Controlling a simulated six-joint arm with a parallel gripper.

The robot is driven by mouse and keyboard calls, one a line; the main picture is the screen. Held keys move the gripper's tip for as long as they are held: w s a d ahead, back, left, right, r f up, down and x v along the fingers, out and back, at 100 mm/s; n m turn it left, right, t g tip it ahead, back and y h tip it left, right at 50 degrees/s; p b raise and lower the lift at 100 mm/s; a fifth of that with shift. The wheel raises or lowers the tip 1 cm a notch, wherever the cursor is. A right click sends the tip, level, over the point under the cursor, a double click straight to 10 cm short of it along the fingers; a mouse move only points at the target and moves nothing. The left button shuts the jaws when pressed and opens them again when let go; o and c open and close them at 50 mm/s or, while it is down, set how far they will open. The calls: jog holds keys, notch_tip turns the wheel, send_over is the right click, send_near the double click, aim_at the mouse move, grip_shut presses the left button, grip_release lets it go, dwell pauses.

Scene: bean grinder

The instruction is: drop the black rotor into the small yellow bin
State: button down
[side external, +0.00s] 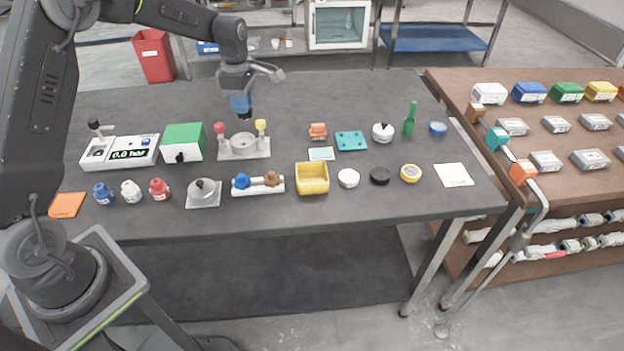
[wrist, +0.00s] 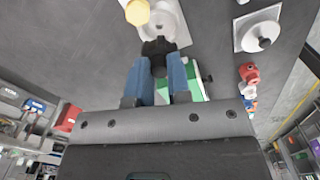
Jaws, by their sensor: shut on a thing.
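My gripper (side external: 241,103) is above the grey grinder base (side external: 262,154), which has a red knob and a yellow knob. In the wrist view, my gripper's blue fingers (wrist: 161,70) are shut on the black rotor (wrist: 157,47). The rotor sticks out past the fingertips; its lower end shows dark under the fingers in the side view. Whether it touches the base's ring I cannot tell. The small yellow bin (side external: 312,188) stands on the dark table, in front and to the right of the base. It looks empty.
A white holder (side external: 237,190) with blue and brown knobs stands left of the bin. A white lid (side external: 348,178) and a black disc (side external: 380,176) lie to its right. A green-topped box (side external: 184,140) stands left of the base. The table behind the base is clear.

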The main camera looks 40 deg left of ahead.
jog(key=d+f, duration=0.3)
jog(key=d, duration=1.9)
jog(key=shift+w+d+f, duration=0.1)
jog(key=shift+w+f, duration=0.1)
jog(key=shift+f, duration=1)
jog(key=shift+w+d+f, duration=0.1)
jog(key=shift+w+f, duration=0.1)
jog(key=shift+f, duration=0.95)
jog(key=c, duration=1)
grip_release()
notch_tip(320, 180, up, 14)
